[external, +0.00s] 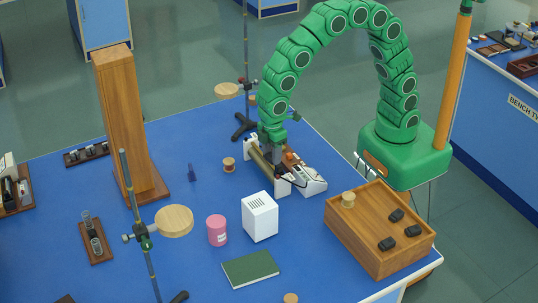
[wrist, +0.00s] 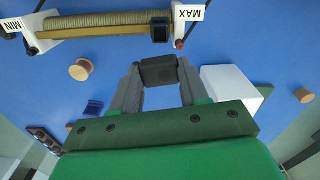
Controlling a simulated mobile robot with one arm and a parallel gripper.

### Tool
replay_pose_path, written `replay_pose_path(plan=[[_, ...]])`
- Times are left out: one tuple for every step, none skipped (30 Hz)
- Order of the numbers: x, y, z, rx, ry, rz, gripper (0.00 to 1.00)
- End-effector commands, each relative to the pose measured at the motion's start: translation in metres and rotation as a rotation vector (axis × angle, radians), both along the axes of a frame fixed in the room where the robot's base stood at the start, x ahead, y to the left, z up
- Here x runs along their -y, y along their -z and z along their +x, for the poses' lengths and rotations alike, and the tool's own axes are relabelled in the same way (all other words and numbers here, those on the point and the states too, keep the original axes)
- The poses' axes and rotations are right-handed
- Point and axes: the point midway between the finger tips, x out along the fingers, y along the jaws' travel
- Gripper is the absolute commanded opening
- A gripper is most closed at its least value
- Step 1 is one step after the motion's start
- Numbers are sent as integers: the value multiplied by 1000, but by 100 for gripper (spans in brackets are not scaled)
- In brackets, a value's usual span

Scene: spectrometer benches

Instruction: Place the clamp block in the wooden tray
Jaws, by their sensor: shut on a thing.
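My gripper (external: 276,154) points down beside the rheostat (external: 264,168), in the middle of the bench. In the wrist view its two grey fingers are shut on a dark grey block (wrist: 158,70), which looks like the clamp block. In the external view the held block cannot be made out clearly. A wooden tray (external: 350,247), deep and box-like, stands at the bench's right corner, apart from my gripper. Several black blocks (external: 396,215) and a round cork-coloured piece (external: 348,199) sit on it.
A white box (external: 260,217), a pink jar (external: 217,230) and a green book (external: 250,268) are at the front. A white meter (external: 307,180) lies right of the rheostat. A tall wooden post (external: 127,125) and a stand with a round wooden disc (external: 174,221) rise at left.

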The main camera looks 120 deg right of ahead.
Motion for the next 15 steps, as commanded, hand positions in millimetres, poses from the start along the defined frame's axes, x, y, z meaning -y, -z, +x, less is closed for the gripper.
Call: replay_pose_path(plan=[[-15,-4,-5,1,-25,0,11],[-23,-5,-8,0,-37,0,11],[-34,-7,-12,-1,-55,0,11],[-41,-9,-15,-2,-67,0,11],[-49,-10,-18,-3,-80,-1,11],[-58,-12,-23,-3,-96,-1,11],[-66,-14,-26,-3,-109,-1,11],[-73,-16,-30,-3,-120,-1,11],[-82,-18,-35,-3,-137,-1,11],[-89,-20,-39,-2,-149,-1,11],[-96,-22,-42,-2,-161,-1,11],[-105,-24,-47,-2,-177,-1,11],[-112,-26,-51,-2,-189,-1,11],[-119,-27,-56,-2,-201,-1,11],[-128,-29,-61,-2,-217,-1,11]])
